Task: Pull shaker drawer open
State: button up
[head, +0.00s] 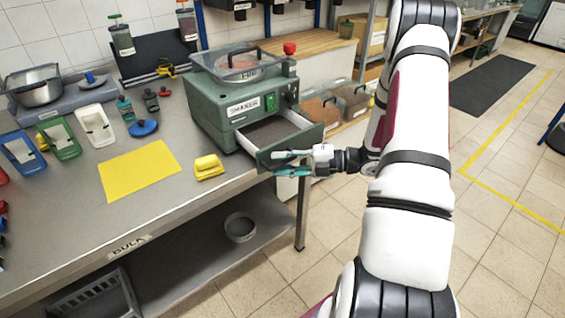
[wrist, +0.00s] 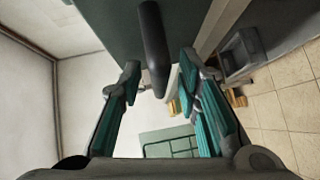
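The green shaker (head: 225,100) stands at the right end of the steel bench. Its drawer (head: 301,140) sticks out at the lower front, with a pale inner wall and a grey floor showing. My gripper (head: 281,163) is at the drawer's front. In the wrist view my gripper (wrist: 160,75) has its two teal-padded fingers spread apart, with nothing clamped. The dark bar handle (wrist: 153,45) on the green drawer front (wrist: 110,25) lies between the finger lines, with gaps on both sides. In the head view the handle is not clearly seen.
A yellow mat (head: 139,170) and a yellow block (head: 208,167) lie on the bench (head: 75,215) left of the drawer. Colored scoops and small bottles stand farther left. Clear-lidded bins (head: 322,108) sit behind the drawer. The tiled floor to the right is mostly open.

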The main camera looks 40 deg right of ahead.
jog(key=v, duration=1.2)
dwell(0.4)
